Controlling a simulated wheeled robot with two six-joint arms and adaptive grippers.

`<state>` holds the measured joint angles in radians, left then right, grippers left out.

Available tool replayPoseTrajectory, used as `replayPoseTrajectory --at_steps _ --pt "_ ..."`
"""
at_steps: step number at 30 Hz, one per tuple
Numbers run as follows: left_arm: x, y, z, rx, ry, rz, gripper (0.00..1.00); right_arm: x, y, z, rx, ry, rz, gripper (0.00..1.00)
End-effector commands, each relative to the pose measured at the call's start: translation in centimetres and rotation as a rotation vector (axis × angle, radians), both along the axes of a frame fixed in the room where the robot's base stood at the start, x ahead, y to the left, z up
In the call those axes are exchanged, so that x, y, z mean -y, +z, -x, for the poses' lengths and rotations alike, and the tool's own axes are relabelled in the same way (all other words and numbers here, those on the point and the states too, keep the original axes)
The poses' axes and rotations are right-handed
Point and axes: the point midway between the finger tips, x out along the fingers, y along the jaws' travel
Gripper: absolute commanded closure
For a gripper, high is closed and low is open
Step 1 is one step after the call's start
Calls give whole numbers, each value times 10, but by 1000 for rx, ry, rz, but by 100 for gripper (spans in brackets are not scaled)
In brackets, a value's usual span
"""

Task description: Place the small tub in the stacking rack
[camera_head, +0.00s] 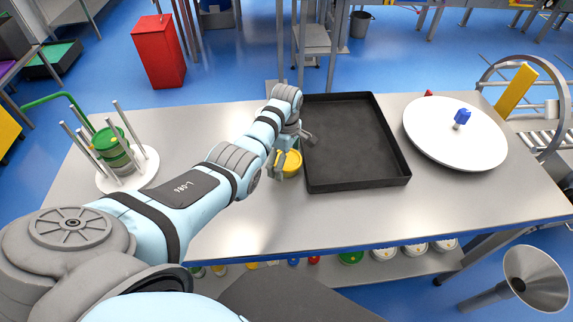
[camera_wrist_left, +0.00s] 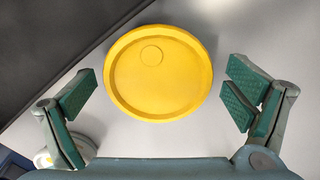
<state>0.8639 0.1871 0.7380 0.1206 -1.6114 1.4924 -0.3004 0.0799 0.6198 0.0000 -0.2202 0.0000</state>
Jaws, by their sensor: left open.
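A small tub with a round yellow lid (camera_head: 293,161) stands on the steel table, left of the black tray. My left gripper (camera_head: 294,150) is over it, partly hiding it. In the left wrist view the yellow lid (camera_wrist_left: 160,73) lies between the two spread green-padded fingers (camera_wrist_left: 165,95), with a gap on each side. The left gripper is open and holds nothing. The stacking rack, a white round base (camera_head: 145,168) with upright metal rods, stands at the table's left end. Green tubs (camera_head: 113,150) are stacked between its rods. My right gripper is not in view.
A black shallow tray (camera_head: 352,186) lies right of the tub. Further right is a white round disc (camera_head: 455,140) with a blue piece (camera_head: 462,116) on it. My left arm crosses the table between rack and tub. Several tubs sit on the lower shelf.

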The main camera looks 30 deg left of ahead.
Motion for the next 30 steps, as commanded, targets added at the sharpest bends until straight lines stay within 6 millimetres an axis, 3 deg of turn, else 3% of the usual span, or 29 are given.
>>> replayPoseTrajectory --at_steps 6,18,25,30 --pt "0 -1 0 1 -1 0 6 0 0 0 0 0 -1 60" --pt "0 0 -1 2 -1 0 67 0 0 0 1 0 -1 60" --pt "0 2 -1 2 -1 0 67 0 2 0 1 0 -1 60" --pt "0 16 -1 1 -1 0 67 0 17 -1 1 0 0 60"
